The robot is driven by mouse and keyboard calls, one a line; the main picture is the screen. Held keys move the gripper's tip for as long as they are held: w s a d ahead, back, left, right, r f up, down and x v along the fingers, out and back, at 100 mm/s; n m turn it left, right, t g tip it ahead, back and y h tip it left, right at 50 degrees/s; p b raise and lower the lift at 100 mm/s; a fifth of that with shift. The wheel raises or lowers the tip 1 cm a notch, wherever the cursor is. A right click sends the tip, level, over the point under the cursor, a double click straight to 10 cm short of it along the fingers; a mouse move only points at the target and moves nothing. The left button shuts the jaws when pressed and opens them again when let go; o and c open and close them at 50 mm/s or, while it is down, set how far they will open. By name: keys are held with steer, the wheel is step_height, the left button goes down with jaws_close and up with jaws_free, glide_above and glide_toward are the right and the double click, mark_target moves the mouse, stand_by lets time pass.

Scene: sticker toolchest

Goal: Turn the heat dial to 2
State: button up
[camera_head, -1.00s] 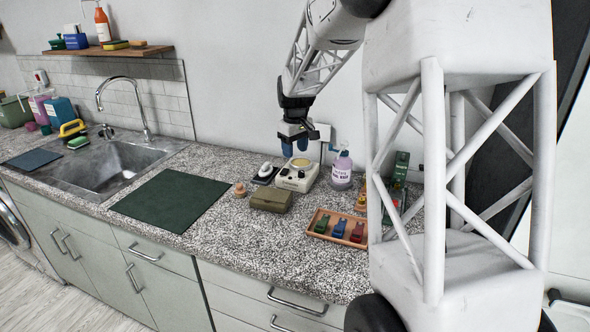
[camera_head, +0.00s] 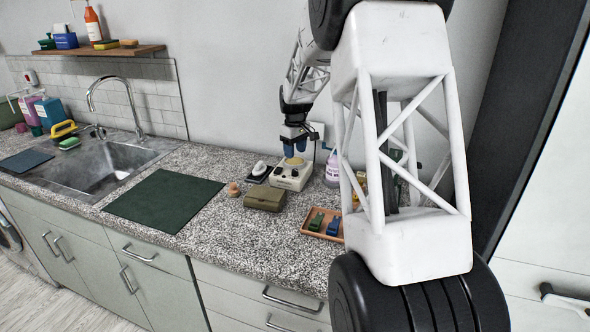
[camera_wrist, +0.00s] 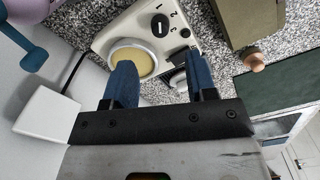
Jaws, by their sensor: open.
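The cream heater (camera_head: 291,176) with a round yellow pad stands on the counter against the wall. In the wrist view the heater (camera_wrist: 112,36) shows its black heat dial (camera_wrist: 160,25) above and right of the pad. The dial's white mark lies nearly upright in the picture, towards the printed 1; the 2 is to its right. My gripper (camera_wrist: 161,62) has two blue fingers, apart and empty. It hangs over the pad side of the heater, with the dial beyond the fingertips. In the head view my gripper (camera_head: 294,147) is just above the heater; contact cannot be told.
An olive box (camera_head: 265,198) and a small white appliance on a dark pad (camera_head: 259,170) stand left of the heater. A purple-white bottle (camera_head: 332,170) is close on its right. A tray with clips (camera_head: 310,232) lies in front. A green mat (camera_head: 165,202) lies left.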

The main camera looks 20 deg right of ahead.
mark_target(295, 170)
steer(key=shift+f, duration=0.15)
steer(key=shift+f, duration=3.75)
steer(key=shift+c, duration=0.3)
steer(key=c, duration=0.9)
steer(key=shift+o, duration=0.2)
steer(key=shift+m, duration=0.5)
steer(key=m, duration=1.1)
